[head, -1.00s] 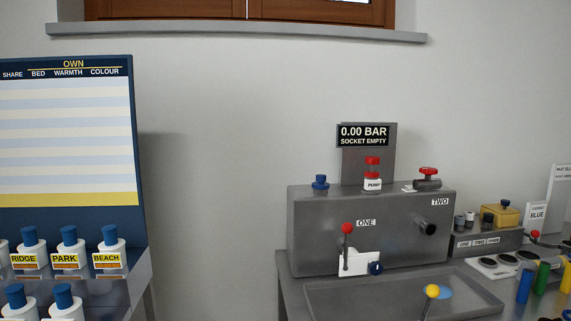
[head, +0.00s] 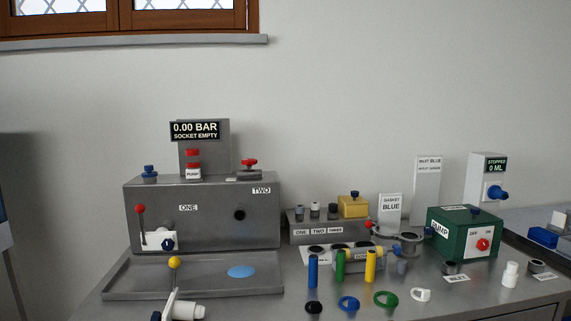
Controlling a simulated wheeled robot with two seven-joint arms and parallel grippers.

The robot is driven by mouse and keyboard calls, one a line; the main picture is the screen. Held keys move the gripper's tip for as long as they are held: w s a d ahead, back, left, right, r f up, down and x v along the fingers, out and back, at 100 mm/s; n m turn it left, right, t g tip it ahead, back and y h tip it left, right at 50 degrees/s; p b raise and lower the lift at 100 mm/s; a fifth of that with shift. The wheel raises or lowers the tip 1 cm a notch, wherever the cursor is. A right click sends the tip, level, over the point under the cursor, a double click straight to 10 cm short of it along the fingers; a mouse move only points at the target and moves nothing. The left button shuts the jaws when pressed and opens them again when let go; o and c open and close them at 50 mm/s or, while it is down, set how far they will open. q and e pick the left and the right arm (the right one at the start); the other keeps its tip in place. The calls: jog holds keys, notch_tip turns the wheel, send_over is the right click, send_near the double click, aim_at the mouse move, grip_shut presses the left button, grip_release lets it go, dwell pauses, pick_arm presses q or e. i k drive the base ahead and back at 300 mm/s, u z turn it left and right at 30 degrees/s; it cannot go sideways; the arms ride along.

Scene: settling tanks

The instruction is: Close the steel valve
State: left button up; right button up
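A grey steel box (head: 205,225) stands on the bench at the left in the head view. On its top right sits a small steel valve (head: 249,174) with a red handle (head: 249,162). On its front, by the label ONE, is a red-knobbed lever (head: 141,224) next to a white plate with a dark blue knob (head: 168,244). I cannot tell from the view whether the valve is open or closed. Neither of my grippers is in view.
A display (head: 195,131) reads 0.00 BAR, SOCKET EMPTY. A shallow grey tray (head: 130,288) lies before the box. A yellow-knobbed lever on a white fitting (head: 186,309) stands in front. Coloured cylinders, rings and a green pump box (head: 452,236) crowd the right.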

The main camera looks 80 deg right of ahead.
aim_at(248, 162)
jog(key=k, duration=0.25)
jog(key=z, duration=1.1)
